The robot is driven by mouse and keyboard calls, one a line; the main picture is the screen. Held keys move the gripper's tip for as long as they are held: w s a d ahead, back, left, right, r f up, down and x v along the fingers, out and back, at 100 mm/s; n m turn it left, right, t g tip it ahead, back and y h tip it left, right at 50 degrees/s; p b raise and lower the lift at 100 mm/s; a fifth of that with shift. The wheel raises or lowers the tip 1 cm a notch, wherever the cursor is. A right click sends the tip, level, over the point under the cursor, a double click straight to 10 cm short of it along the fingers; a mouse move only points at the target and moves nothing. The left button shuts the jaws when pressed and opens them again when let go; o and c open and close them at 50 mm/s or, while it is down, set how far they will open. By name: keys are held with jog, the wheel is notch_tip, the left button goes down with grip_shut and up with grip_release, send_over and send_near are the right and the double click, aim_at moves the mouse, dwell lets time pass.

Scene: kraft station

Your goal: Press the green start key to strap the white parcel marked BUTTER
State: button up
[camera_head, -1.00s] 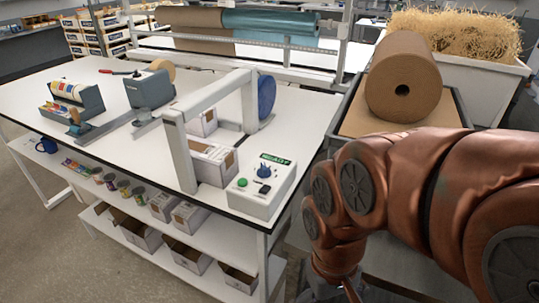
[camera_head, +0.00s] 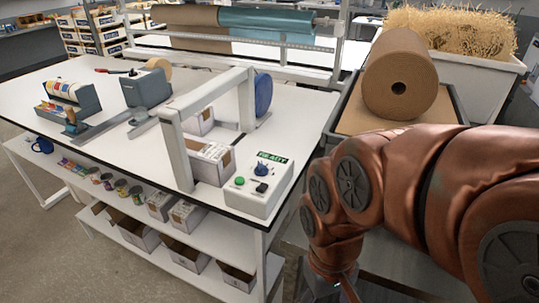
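The control box (camera_head: 262,193) sits at the table's front right corner, with a green READY display on top. The green start key (camera_head: 239,181) is on its left part, beside a blue knob and a black switch. The strapping machine's white arch (camera_head: 174,141) stands just left of it. A white parcel (camera_head: 209,160) with a brown tape strip sits under the arch, and another white parcel (camera_head: 201,121) is behind it; I cannot read BUTTER on either. My gripper (camera_head: 335,289) is at the bottom edge, below the table top and right of the key, mostly cut off.
A label dispenser (camera_head: 72,104) and a tape machine (camera_head: 147,91) stand on the left of the white table (camera_head: 110,118). A blue strap reel (camera_head: 263,94) is behind the arch. A kraft paper roll (camera_head: 400,84) lies at right. Boxes fill the lower shelf.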

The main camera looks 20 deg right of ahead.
grip_shut()
dwell(0.4)
dwell(1.2)
